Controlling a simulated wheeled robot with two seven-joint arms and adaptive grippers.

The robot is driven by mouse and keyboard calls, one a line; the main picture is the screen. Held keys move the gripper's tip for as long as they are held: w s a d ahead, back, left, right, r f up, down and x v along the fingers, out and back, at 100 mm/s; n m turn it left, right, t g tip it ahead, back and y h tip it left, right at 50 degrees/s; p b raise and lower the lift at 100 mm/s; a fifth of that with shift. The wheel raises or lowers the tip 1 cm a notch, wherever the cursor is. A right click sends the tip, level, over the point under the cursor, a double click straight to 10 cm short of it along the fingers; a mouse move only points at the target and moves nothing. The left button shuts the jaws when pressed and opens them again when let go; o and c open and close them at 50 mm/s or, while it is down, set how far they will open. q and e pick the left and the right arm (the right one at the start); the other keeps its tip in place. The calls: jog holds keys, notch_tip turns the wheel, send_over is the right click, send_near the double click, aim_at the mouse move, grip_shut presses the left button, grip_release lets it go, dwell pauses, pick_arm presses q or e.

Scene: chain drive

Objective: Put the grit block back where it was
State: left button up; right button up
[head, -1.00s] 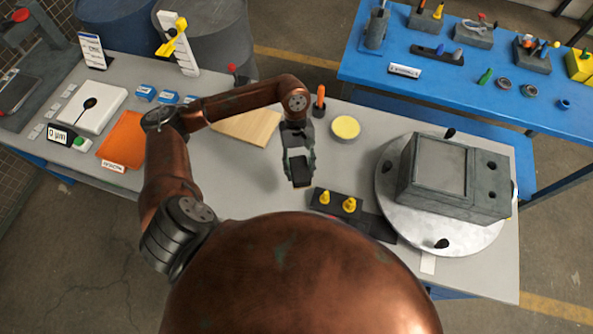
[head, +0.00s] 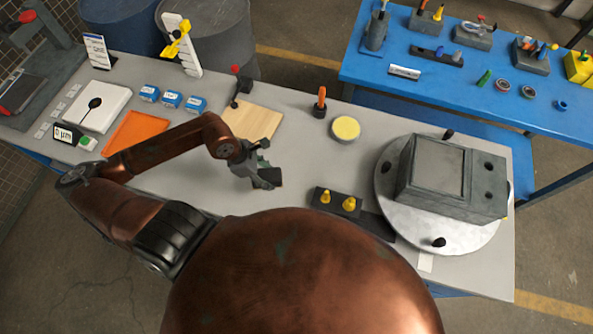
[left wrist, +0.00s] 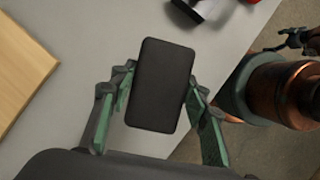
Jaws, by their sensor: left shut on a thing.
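My left gripper (head: 264,177) is shut on a dark, flat, rounded rectangular block, which I take to be the grit block (left wrist: 161,85). In the left wrist view the block lies between the two greenish fingers (left wrist: 163,105). In the head view the block (head: 270,177) is partly hidden by the gripper, above the grey bench between the wooden board and the dark holder with two yellow knobs. Which spot the block came from cannot be told from these frames.
The wooden board (head: 252,119) lies behind the gripper. The dark holder (head: 336,209) stands to its right. An orange mat (head: 135,133) lies left.

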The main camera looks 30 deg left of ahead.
pick_arm(q)
jog(key=w+d+f+p, duration=0.1)
jog(key=w+d+f, duration=0.15)
jog(key=w, duration=0.55)
send_near(301, 173)
jog(key=shift+w+d+f+p, duration=0.15)
jog(key=shift+d+f+p, duration=0.1)
jog(key=shift+d, duration=0.15)
jog(key=shift+w+d+f+p, duration=0.15)
jog(key=shift+w+d+f, duration=0.05)
jog(key=shift+d+f, duration=0.15)
jog(key=shift+w+d+f, duration=0.1)
jog(key=shift+w+f, duration=0.3)
jog(key=shift+f, duration=0.05)
notch_tip(301, 173, down, 3)
jog(key=shift+f+p, duration=0.15)
jog(key=shift+p, duration=0.3)
jog(key=shift+w, duration=0.1)
pick_arm(e)
jog(key=r, duration=0.1)
jog(key=w+r, duration=0.1)
jog(key=shift+d+r, duration=0.15)
jog(key=shift+r, duration=0.25)
pick_arm(q)
jog(key=shift+f, duration=0.1)
jog(key=o, duration=1)
pick_arm(e)
jog(key=shift+a+f, duration=0.1)
jog(key=shift+a, duration=0.1)
